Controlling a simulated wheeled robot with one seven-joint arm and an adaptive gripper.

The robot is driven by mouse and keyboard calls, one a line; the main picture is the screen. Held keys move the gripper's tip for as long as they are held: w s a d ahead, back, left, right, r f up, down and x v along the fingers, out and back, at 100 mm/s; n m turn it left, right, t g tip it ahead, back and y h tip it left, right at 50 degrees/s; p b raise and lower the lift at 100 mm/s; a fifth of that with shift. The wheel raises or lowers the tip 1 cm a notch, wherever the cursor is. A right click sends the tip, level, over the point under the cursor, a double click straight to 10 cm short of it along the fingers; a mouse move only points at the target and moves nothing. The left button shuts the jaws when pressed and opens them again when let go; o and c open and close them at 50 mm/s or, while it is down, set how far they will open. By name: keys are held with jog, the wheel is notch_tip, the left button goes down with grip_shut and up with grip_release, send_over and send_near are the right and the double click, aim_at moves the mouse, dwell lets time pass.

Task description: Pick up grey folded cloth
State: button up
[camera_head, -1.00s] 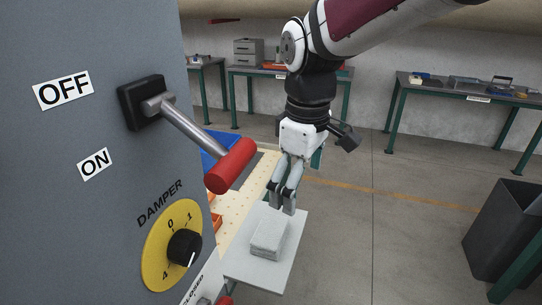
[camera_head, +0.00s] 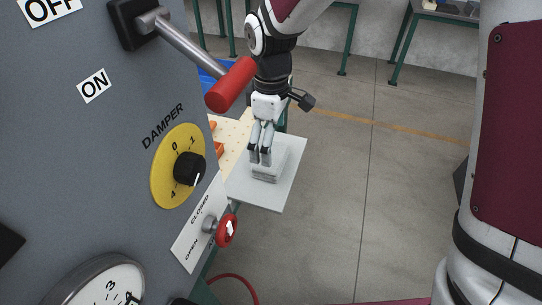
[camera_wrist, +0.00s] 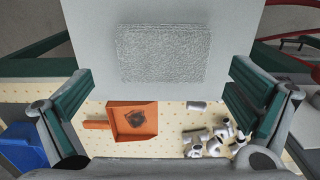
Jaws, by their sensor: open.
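The grey folded cloth (camera_head: 270,174) lies as a flat, rough-textured block on a pale grey plate (camera_head: 284,192). In the wrist view the cloth (camera_wrist: 176,52) fills the upper middle, on the plate (camera_wrist: 92,32). My gripper (camera_head: 260,160) points down above the cloth and hides part of it in the head view. In the wrist view my gripper (camera_wrist: 166,92) is open and empty, its two fingers wide apart, with the cloth ahead between them. I cannot tell how much height separates the fingertips from the cloth.
A grey cabinet with a red-handled lever (camera_head: 232,85), damper dial (camera_head: 188,168) and red valve knob (camera_head: 228,231) stands close at left. An orange dustpan (camera_wrist: 131,120) and several metal parts (camera_wrist: 215,140) lie on the perforated board, near a blue bin (camera_wrist: 22,148). Floor right of the plate is clear.

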jog(key=f+p, duration=0.1)
jog(key=f, duration=0.4)
jog(key=shift+s, duration=0.2)
jog(key=shift+c, duration=0.2)
jog(key=c, duration=0.8)
jog(key=shift+c, duration=0.2)
notch_tip(320, 180, up, 10)
jog(key=shift+r+b, duration=0.1)
jog(key=shift+b, duration=0.5)
